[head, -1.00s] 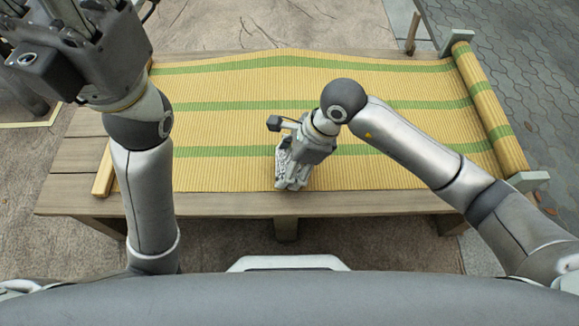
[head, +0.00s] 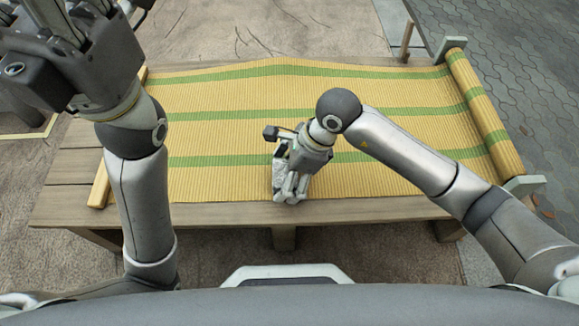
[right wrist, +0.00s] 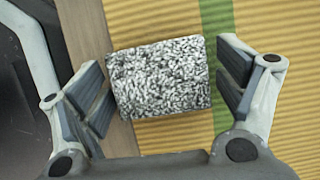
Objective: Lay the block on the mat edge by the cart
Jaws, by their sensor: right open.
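The block (head: 278,182) is a small box with a black-and-white speckled face, at the near edge of the yellow-and-green striped mat (head: 225,138). In the right wrist view the block (right wrist: 160,77) lies across the line between mat and bare wood, mostly over the mat. My right gripper (head: 290,194) is open with its fingers on either side of the block; the right-hand finger shows a narrow gap, while contact at the left-hand one is unclear. The block's underside is hidden. My left gripper (head: 70,45) is raised at the upper left, partly cut off by the frame.
The mat covers most of a low wooden platform (head: 60,205) and is rolled up along the right side (head: 485,115). Pale posts (head: 523,186) stand at the right corners. A wooden bar (head: 101,186) lies at the left. The mat's middle is clear.

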